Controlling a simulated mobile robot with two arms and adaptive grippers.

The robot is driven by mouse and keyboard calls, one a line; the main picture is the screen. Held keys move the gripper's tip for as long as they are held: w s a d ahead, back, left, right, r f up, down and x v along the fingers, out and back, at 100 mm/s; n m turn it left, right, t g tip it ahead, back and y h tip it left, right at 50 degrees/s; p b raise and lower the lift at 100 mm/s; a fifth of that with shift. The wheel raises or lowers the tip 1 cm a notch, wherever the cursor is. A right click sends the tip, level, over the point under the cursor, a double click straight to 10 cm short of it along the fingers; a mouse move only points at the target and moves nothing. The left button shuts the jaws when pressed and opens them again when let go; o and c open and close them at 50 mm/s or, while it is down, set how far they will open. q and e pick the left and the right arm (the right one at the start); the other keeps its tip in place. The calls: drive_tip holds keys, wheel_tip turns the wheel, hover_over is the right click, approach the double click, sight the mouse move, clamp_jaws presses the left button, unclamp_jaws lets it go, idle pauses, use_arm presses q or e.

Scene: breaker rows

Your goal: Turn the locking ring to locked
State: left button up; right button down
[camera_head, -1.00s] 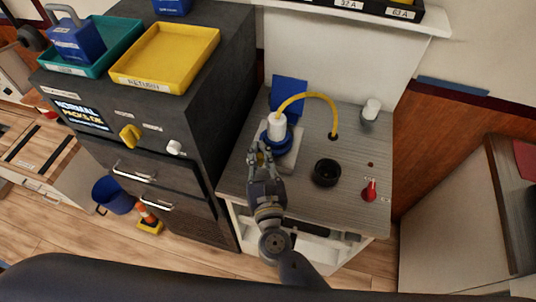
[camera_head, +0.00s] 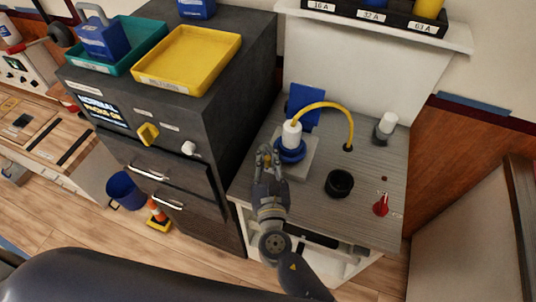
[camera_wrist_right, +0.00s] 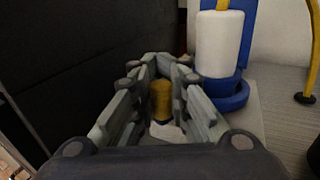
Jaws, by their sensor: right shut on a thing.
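The blue locking ring (camera_head: 290,154) sits around the base of a white plug (camera_head: 291,134) on a grey plate on the bench. A yellow cable (camera_head: 325,106) runs from the plug's top to the bench. My right gripper (camera_head: 267,154) is at the ring's left side, shut on a small yellow grip. In the right wrist view the yellow grip (camera_wrist_right: 160,100) stands between the fingers, with a white piece under it. The blue ring (camera_wrist_right: 228,94) and white plug (camera_wrist_right: 219,44) are to its right. The fingers hide how the grip joins the ring. My left gripper is not in view.
A blue panel (camera_head: 304,105) stands behind the plug. A black round cup (camera_head: 339,183), a red knob (camera_head: 381,204) and a grey-white fitting (camera_head: 385,127) are on the bench to the right. A dark cabinet (camera_head: 235,110) with a yellow tray (camera_head: 187,60) rises close on the left.

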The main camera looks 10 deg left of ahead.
drive_tip(key=shift+s+a+f, duration=0.2)
drive_tip(key=shift+s+a, duration=0.05)
idle(0.7)
drive_tip(key=c, duration=1.7)
unclamp_jaws()
drive_tip(key=shift+o, duration=0.7)
drive_tip(key=shift+r, duration=0.15)
drive_tip(key=shift+s+d, duration=0.1)
drive_tip(key=v, duration=1.1)
drive_tip(key=shift+s, duration=0.45)
